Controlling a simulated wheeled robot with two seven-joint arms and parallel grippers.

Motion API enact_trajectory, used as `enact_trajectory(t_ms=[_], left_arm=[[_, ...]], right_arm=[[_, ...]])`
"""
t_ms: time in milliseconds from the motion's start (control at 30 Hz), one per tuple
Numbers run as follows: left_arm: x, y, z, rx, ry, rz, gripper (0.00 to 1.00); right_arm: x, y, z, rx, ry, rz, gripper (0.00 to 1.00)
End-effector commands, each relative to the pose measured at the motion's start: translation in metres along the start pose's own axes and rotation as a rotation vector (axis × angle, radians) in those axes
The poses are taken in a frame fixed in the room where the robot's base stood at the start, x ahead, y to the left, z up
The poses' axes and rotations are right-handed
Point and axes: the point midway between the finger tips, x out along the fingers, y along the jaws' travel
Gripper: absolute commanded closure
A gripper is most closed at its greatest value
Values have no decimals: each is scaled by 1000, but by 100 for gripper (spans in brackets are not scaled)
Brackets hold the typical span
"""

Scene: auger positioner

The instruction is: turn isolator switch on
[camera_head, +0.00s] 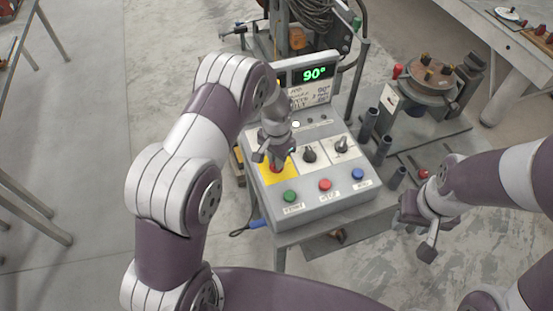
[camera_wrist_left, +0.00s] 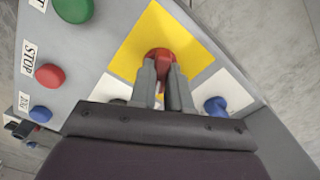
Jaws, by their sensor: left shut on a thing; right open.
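The isolator switch is a red knob (camera_wrist_left: 160,56) on a yellow square plate (camera_wrist_left: 132,47) of the grey control box. In the head view the yellow plate (camera_head: 275,173) is at the box's left, and the knob (camera_head: 275,167) is mostly covered by my gripper. My left gripper (camera_head: 267,158) points down at it; in the left wrist view its two fingers (camera_wrist_left: 164,72) are shut on the red knob. The knob's exact angle is hard to tell. My right gripper (camera_head: 420,225) is open and empty, right of the box.
Green (camera_head: 290,196), red (camera_head: 325,185) and blue (camera_head: 358,174) buttons line the box's front. A display (camera_head: 314,73) reads 90° behind. Dark upright tubes (camera_head: 369,123) and a round fixture (camera_head: 432,75) stand at right.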

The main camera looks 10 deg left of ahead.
Motion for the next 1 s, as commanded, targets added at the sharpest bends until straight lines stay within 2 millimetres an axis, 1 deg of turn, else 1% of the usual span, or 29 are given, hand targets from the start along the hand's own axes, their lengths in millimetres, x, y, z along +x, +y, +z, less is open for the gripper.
enact_trajectory(t_ms=[200,500,700,1000], left_arm=[[-1,-1,-1,191,4,-2,100],[-2,-1,-1,396,4,-3,100],[-2,-1,-2,477,4,-3,100],[-2,-1,-2,520,5,-3,100]], right_arm=[[3,0,0,0,0,0,57],[6,0,1,0,0,0,57],[6,0,1,0,0,0,57],[7,0,1,0,0,0,57]])
